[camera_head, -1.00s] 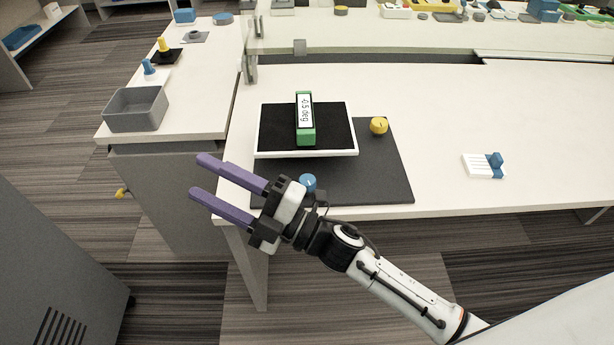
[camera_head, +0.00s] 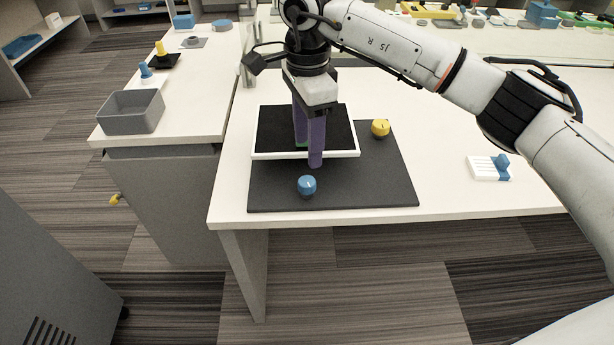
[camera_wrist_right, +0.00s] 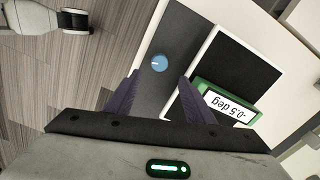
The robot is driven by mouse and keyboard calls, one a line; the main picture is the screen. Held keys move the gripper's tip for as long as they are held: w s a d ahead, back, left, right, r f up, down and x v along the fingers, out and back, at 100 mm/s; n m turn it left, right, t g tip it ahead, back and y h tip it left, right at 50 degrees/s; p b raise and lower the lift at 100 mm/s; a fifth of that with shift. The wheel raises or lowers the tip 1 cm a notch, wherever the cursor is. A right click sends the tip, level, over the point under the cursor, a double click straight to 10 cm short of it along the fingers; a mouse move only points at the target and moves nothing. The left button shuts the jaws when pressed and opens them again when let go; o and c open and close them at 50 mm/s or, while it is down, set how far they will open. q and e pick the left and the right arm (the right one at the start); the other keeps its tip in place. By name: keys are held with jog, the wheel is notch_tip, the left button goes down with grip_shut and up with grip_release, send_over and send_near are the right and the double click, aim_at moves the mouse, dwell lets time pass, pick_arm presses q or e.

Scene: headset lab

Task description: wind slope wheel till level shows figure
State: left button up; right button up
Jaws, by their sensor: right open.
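My right gripper (camera_head: 308,155) points down over the tilting plate, its purple fingers apart and empty. The plate has a black top (camera_head: 270,125) and a white rim. The green digital level lies on it, nearly hidden behind my fingers in the head view. A blue wheel (camera_head: 307,186) sits on the dark base (camera_head: 375,190) in front of the plate. In the wrist view the blue wheel (camera_wrist_right: 159,63) appears between my fingertips, not gripped. A yellow wheel (camera_head: 380,128) stands right of the plate. My left gripper is not in view.
A grey bin (camera_head: 131,112) stands on the side bench at left. A white block with a blue part (camera_head: 490,168) lies on the table at right. The table between it and the base is clear. Several items line the back bench.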

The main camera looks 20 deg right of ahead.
aim_at(307, 181)
notch_tip(307, 181, down, 10)
jog(key=shift+r, duration=0.2)
jog(key=shift+a, duration=0.1)
jog(key=c, duration=1.1)
